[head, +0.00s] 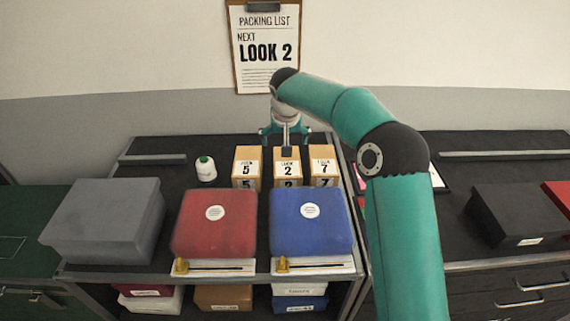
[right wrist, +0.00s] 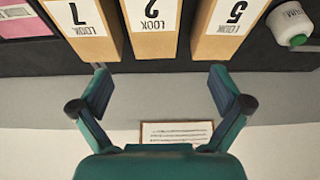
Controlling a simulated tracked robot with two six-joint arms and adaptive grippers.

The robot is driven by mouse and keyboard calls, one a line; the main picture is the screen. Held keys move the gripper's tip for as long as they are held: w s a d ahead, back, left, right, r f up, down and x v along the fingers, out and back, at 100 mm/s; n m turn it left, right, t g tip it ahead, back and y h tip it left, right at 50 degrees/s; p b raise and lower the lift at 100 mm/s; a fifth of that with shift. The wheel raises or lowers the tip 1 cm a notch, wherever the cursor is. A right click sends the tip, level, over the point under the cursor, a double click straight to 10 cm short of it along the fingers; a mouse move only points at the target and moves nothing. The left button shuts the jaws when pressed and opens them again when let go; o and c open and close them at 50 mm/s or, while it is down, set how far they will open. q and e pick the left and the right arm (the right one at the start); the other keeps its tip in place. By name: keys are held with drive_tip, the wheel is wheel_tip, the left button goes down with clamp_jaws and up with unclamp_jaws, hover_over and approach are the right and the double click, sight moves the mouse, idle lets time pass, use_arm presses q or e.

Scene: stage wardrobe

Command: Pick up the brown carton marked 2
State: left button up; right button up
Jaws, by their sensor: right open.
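The brown carton marked 2 (head: 288,169) stands on the dark top in the head view, between the carton marked 5 (head: 246,166) and the carton marked 7 (head: 323,164). In the right wrist view the 2 carton (right wrist: 152,35) is upside down at the top middle. My right gripper (head: 285,134) is over the far end of the cartons. In the right wrist view my right gripper (right wrist: 160,75) is open and empty, its fingertips either side of the 2 carton's line and apart from it. My left gripper is out of view.
A white spool (head: 205,169) stands left of the cartons. Grey (head: 105,220), red (head: 215,222) and blue (head: 311,220) boxes stand in front. A clipboard (head: 264,48) on the wall reads "LOOK 2". The cartons stand close together.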

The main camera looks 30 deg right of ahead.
sight(287, 161)
drive_tip(key=x, duration=0.3)
drive_tip(key=p+x, duration=0.1)
drive_tip(key=x, duration=0.3)
drive_tip(key=d+p+x, duration=0.1)
drive_tip(key=x, duration=0.3)
drive_tip(key=shift+s, duration=0.3)
drive_tip(key=shift+f+p, duration=0.2)
drive_tip(key=shift+p, duration=0.1)
drive_tip(key=p+x, duration=0.2)
drive_tip(key=x, duration=0.2)
drive_tip(key=shift+f, duration=0.1)
drive_tip(key=shift+w+f, duration=0.1)
drive_tip(key=shift+f, duration=0.1)
drive_tip(key=c, duration=0.9)
drive_tip(key=shift+c, duration=1.2)
drive_tip(key=shift+r, duration=0.15)
